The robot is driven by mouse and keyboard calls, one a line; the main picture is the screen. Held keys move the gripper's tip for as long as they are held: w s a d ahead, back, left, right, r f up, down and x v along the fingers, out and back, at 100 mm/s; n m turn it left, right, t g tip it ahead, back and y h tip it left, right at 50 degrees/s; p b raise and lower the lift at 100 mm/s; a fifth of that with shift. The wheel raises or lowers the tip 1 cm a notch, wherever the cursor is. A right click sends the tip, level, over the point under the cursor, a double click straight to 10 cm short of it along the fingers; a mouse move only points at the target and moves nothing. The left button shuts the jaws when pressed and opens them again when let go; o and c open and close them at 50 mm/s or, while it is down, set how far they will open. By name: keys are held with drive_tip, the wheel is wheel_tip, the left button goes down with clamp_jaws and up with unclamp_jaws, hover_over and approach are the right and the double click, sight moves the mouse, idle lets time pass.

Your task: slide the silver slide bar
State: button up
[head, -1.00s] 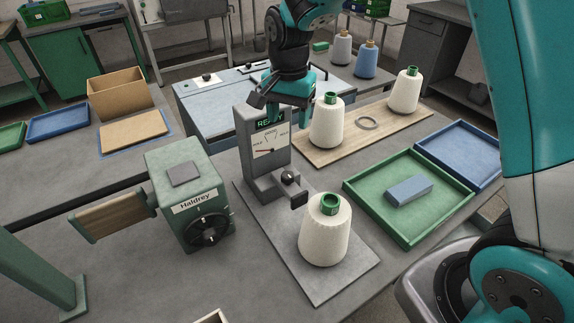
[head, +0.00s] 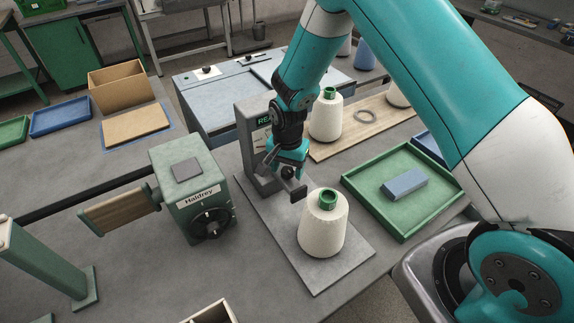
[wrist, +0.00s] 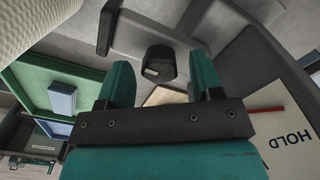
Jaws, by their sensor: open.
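The tester stand (head: 248,125) is a grey upright with a dial and lit display, partly hidden by my arm. A grey bar, which seems to be the silver slide bar (wrist: 145,35), juts from it towards the white yarn cone (head: 322,232) with a green top. It carries a dark knob (wrist: 160,62) and has a dark end plate (head: 298,192), seen also in the wrist view (wrist: 108,25). My gripper (head: 286,166) is open, close above the bar. In the wrist view my gripper (wrist: 162,80) has its fingers apart with the knob just beyond, between them; contact cannot be told.
A green box marked Haldrey (head: 190,190) with a dial stands to the left. A green tray (head: 372,220) with a blue block (head: 404,184) lies to the right. More cones (head: 326,118) stand on a wooden board behind.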

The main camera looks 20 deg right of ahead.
drive_tip(key=shift+f, duration=0.1)
clamp_jaws()
drive_tip(key=shift+w+a+b, duration=0.2)
drive_tip(key=shift+w+b, duration=0.4)
drive_tip(key=shift+w, duration=0.35)
unclamp_jaws()
wheel_tip(320, 180, up, 18)
drive_tip(key=b, duration=0.3)
drive_tip(key=shift+f, duration=0.25)
